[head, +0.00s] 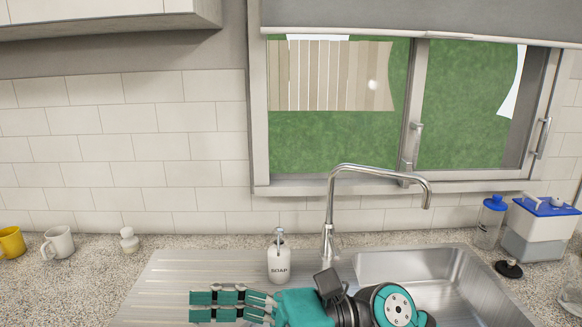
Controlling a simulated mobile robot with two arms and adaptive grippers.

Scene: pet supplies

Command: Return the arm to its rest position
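My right gripper (216,306) is low in the head view, in front of the sink. Its arm comes in from the bottom right and its teal fingers point left, over the ribbed drainboard. The two fingers lie nearly parallel with a thin dark line between them. No object shows in them, and I cannot tell whether they are open or shut. My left gripper is not in view.
A white soap bottle (279,264) stands just behind my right gripper. The tap (329,215) rises behind the steel sink (450,262). Mugs (58,243) are at left. A blue-lidded bottle (489,222) and a blue-lidded container (541,228) are at right.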

